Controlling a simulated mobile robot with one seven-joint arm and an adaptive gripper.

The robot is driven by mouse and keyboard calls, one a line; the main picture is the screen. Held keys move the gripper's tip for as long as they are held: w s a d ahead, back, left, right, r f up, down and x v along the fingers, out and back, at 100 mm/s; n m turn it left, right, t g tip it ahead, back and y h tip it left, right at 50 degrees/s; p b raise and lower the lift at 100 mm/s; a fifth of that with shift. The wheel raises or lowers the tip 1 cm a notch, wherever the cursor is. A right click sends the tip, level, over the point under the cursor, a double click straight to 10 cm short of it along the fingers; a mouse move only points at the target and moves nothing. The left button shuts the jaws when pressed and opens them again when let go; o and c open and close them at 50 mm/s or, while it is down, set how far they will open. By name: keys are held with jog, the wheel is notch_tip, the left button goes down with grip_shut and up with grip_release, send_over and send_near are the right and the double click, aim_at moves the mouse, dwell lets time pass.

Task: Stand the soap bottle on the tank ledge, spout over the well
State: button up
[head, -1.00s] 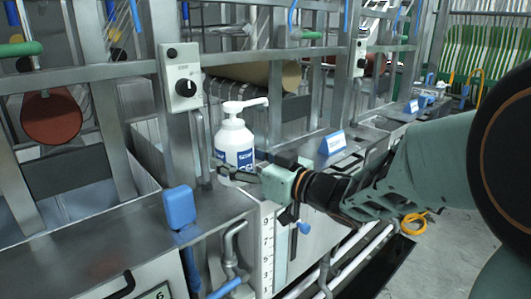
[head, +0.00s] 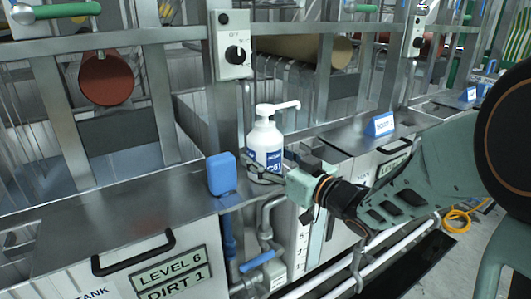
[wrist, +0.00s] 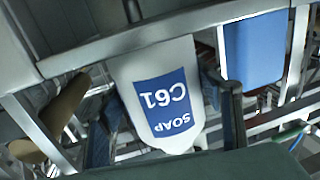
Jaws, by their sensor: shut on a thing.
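The soap bottle (head: 267,145) is white, with a pump top and a blue label. It is upright, and its spout (head: 286,106) points right in the head view. My gripper (head: 278,168) is shut around its lower body. In the wrist view the bottle (wrist: 158,95) appears upside down between the fingers, its label reading SOAP C61. The steel tank ledge (head: 185,192) lies left of the bottle. The open tank well (head: 125,152) is behind that ledge. I cannot tell whether the bottle's base touches metal.
A blue box (head: 221,174) stands on the ledge close left of the bottle. A control box with a dial (head: 235,56) is on the post behind. A blue sign (head: 379,124) stands to the right. Pipes (head: 264,222) run below the bottle.

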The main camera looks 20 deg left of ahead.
jog(key=shift+r, duration=0.15)
jog(key=o, duration=2.1)
jog(key=shift+f, duration=0.25)
jog(key=shift+d+r, duration=0.1)
jog(key=shift+r, duration=0.1)
jog(key=v, duration=1.2)
jog(key=shift+p, duration=0.3)
